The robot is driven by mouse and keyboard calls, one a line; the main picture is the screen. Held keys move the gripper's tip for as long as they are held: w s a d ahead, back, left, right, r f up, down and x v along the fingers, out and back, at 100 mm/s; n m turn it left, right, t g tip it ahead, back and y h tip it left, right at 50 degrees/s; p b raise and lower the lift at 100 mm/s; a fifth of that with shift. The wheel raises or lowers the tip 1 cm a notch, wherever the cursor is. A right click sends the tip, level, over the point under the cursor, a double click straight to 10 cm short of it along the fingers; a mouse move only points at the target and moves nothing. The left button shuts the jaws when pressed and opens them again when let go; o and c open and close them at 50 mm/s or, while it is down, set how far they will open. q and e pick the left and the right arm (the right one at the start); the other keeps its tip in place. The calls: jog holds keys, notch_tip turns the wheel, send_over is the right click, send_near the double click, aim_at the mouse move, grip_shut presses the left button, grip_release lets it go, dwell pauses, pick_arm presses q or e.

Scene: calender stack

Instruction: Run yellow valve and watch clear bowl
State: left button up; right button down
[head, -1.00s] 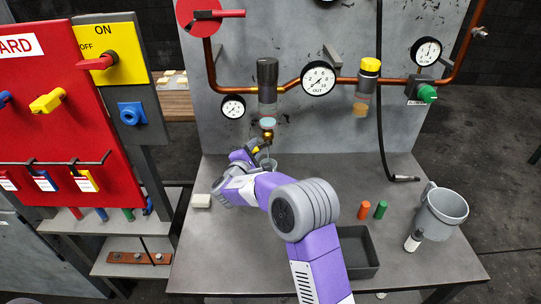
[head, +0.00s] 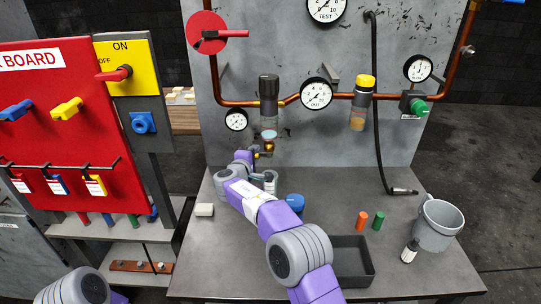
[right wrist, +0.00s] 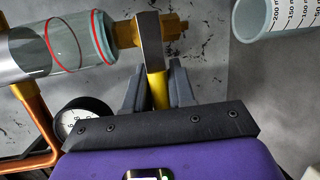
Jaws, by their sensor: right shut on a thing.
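The clear bowl (head: 268,128) hangs under a dark-capped unit on the left of the pipe. In the right wrist view the bowl (right wrist: 78,40) has red rings, and a brass drain fitting sticks out of its end. The yellow valve handle (right wrist: 158,90) joins a flat grey metal piece at that fitting. My right gripper (right wrist: 159,76) is shut on the yellow handle, with a dark finger on each side. In the head view the right gripper (head: 256,160) is small, just below the bowl. My left gripper is not in view.
A graduated clear beaker (right wrist: 275,18) is close to the fitting. Another bowl (head: 358,118) has a yellow cap. A black hose hangs at right.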

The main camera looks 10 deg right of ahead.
jog(key=shift+f, duration=0.15)
dwell(0.3)
jog(key=c, duration=1.1)
grip_release()
jog(key=shift+v, duration=3.8)
